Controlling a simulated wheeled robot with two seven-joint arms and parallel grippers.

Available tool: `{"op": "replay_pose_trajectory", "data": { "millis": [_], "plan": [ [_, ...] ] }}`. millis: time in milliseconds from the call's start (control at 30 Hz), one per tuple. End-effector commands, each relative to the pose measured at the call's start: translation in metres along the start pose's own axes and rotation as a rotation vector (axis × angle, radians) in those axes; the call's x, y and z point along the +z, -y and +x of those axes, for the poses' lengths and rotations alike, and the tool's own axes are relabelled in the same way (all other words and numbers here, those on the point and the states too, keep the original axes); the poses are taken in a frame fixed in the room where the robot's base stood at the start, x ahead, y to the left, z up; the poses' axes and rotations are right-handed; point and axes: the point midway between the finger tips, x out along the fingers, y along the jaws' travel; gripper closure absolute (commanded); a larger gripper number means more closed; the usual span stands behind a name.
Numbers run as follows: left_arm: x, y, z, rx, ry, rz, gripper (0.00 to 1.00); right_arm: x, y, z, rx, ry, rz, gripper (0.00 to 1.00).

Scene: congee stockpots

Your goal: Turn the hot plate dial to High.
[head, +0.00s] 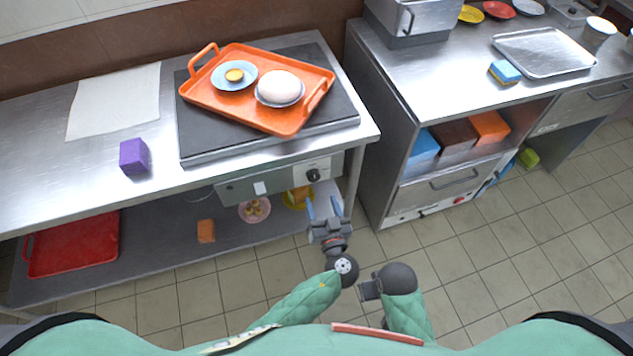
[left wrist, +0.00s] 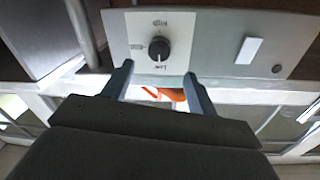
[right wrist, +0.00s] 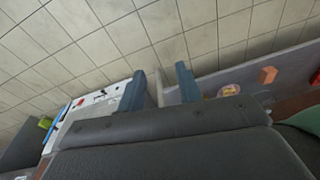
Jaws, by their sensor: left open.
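The dial (head: 312,175) is a black round knob on the grey control panel (head: 235,190) at the front of the hot plate (head: 205,140). A pale mark on the knob seems to face Low. My left gripper (head: 323,208) is open and empty just in front of and below the dial, not touching it. In the left wrist view its fingertips (left wrist: 158,72) straddle the area below the knob. My right gripper (right wrist: 161,72) is open and empty, low over the floor.
An orange tray (head: 240,107) with dishes stands on the hot plate. A purple block (head: 134,157) and a pale sheet (head: 115,98) lie on the counter. A lower shelf (head: 165,245) holds a red tray (head: 72,245) and small items. A steel cabinet (head: 385,135) stands to the right.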

Motion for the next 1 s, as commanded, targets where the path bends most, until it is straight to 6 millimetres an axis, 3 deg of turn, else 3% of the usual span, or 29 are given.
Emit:
{"op": "replay_pose_trajectory", "data": {
  "millis": [267,800,1000],
  "plan": [
    [-0.002,0.000,0.009,0.000,0.000,-0.043,0.42,0.001,-0.002,0.013,0.002,0.003,-0.001,0.65],
    [-0.002,0.001,0.061,0.000,0.001,-0.040,0.42,0.019,-0.012,0.100,0.015,0.013,-0.001,0.65],
    [-0.001,0.000,0.073,0.000,0.002,-0.040,0.42,0.026,-0.015,0.122,0.019,0.013,-0.001,0.65]
  ]
}}
